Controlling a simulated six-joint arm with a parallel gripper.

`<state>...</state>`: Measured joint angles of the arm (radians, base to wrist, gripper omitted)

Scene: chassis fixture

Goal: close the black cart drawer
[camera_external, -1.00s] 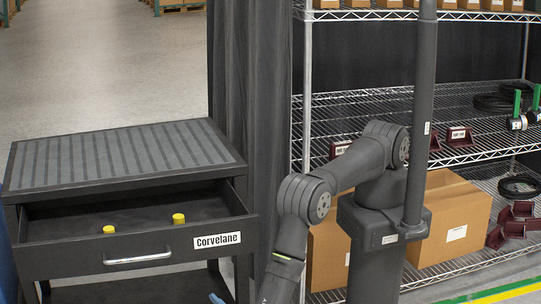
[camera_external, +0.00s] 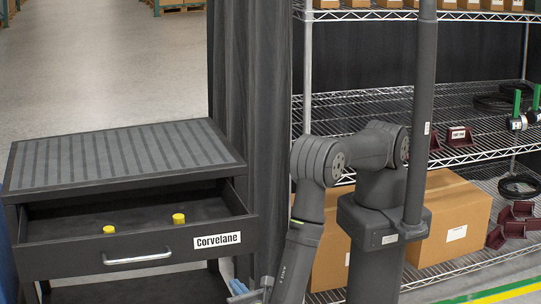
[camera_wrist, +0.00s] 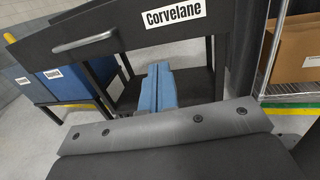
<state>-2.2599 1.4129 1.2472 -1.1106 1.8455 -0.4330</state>
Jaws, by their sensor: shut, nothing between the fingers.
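The black cart drawer (camera_external: 150,243) is pulled out of the black cart (camera_external: 120,155). Two yellow pieces (camera_external: 178,218) are inside it. Its front has a silver handle and a white "Corvelane" label. The drawer front (camera_wrist: 120,32) also shows at the top of the wrist view, with the handle at its left part. My gripper (camera_external: 240,289) is low at the bottom of the external view, right of and below the drawer front, and apart from it. In the wrist view its blue fingers (camera_wrist: 158,88) are together and empty, below the label.
A wire shelf (camera_external: 380,105) with cardboard boxes (camera_external: 450,215) and dark red brackets stands at the right. A dark curtain hangs between cart and shelf. Blue bins (camera_wrist: 65,85) on a black stand are at the left in the wrist view.

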